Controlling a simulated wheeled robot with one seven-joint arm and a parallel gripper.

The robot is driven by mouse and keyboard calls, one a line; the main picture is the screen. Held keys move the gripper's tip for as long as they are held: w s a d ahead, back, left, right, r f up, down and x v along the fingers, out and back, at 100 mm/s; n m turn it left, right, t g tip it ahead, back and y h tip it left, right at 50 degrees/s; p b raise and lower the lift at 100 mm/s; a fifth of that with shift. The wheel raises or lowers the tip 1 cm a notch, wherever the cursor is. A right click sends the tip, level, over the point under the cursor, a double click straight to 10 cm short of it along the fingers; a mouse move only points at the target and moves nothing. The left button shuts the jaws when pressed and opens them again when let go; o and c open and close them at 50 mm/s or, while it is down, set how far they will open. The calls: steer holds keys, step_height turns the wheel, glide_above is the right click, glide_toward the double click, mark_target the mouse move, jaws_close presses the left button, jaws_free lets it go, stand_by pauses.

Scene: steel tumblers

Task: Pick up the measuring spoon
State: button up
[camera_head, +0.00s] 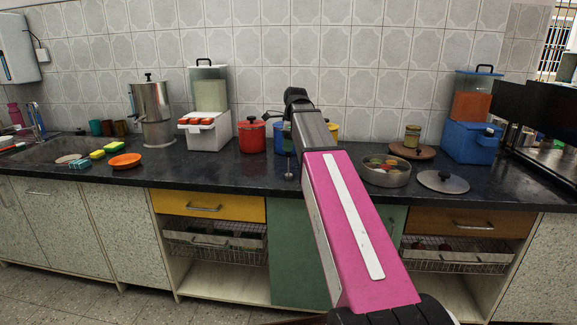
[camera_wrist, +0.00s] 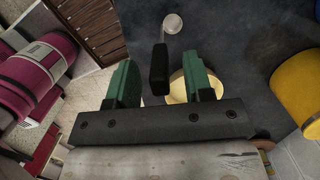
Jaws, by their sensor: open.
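The measuring spoon (camera_wrist: 158,70) has a black handle and a round metal bowl (camera_wrist: 172,24). In the wrist view its handle reaches down toward the gap between my fingers, and the bowl points to the top. My gripper (camera_wrist: 160,84) is open, with one green finger on each side of the handle's line. Neither finger is clearly touching the handle. In the head view my arm hides the gripper's fingers. A thin metal piece (camera_head: 289,176) left of my arm may be the spoon, but it is too small to be sure.
A yellow canister (camera_wrist: 299,85) stands at the right in the wrist view. A cream round object (camera_wrist: 176,88) lies partly behind the right finger. On the counter (camera_head: 232,178) are a red pot (camera_head: 252,136), a bowl of food (camera_head: 384,177) and a lid (camera_head: 443,183).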

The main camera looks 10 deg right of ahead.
steer(key=shift+a+f, duration=0.1)
steer(key=shift+f, duration=0.65)
jaws_close()
steer(key=shift+r, duration=0.15)
steer(key=shift+r, duration=0.65)
step_height(320, 180, up, 3)
steer(key=shift+w+f, duration=0.1)
steer(key=s+a+r, duration=0.6)
steer(key=a, duration=0.3)
steer(key=shift+s+a+r, duration=0.25)
steer(key=shift+a+r, duration=0.1)
steer(key=shift+a, duration=0.05)
steer(key=c, duration=0.8)
jaws_free()
jaws_close()
